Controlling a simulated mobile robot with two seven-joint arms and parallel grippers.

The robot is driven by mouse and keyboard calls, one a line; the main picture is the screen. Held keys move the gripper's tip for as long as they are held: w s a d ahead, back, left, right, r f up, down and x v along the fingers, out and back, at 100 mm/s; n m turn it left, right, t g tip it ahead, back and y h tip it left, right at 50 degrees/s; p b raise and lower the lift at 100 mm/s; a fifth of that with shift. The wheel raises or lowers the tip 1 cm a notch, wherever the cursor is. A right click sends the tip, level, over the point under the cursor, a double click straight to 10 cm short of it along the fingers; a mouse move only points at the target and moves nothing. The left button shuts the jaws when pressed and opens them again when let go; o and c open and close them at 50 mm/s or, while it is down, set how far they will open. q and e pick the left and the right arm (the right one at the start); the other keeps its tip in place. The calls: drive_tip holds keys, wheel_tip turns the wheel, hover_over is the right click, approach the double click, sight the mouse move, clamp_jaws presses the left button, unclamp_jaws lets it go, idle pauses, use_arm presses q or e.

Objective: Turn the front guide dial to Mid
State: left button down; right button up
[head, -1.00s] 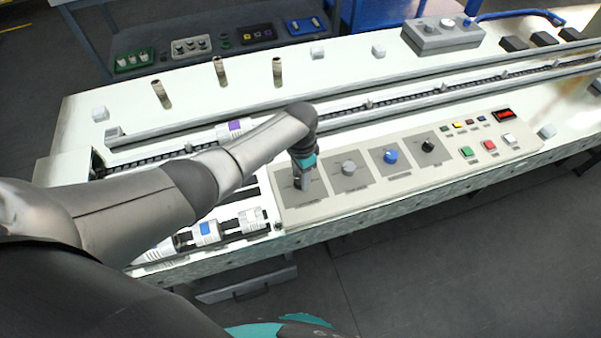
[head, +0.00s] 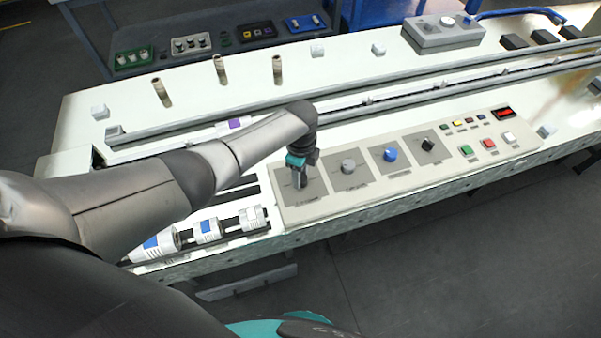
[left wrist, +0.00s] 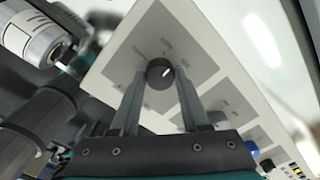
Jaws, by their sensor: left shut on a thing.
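The dial panel (head: 365,190) lies along the front of the white bench with a row of dials. My left gripper (head: 299,186) is over the leftmost dial square and hides its dial in the head view. In the left wrist view its two fingers are shut on a round dark dial (left wrist: 155,77), one on each side. A short white pointer line shows on that dial's top. The labels around it are too small to read. Right of it are a grey dial (head: 348,166), a blue dial (head: 390,155) and a black dial (head: 428,144). My right gripper is not in view.
Coloured push buttons (head: 466,150) and a red display (head: 502,113) are at the panel's right end. White cylinders with blue marks (head: 207,230) sit on the front left edge. A conveyor rail (head: 400,95) runs behind the panel, with three brown posts (head: 220,69) farther back.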

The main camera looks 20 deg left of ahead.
use_arm(q)
drive_tip(key=m, duration=0.6)
drive_tip(key=shift+b, duration=0.4)
drive_tip(key=shift+m, duration=0.3)
drive_tip(key=shift+c, duration=1.9)
unclamp_jaws()
wheel_tip(320, 180, up, 15)
drive_tip(key=p, duration=0.2)
drive_tip(key=shift+r, duration=0.1)
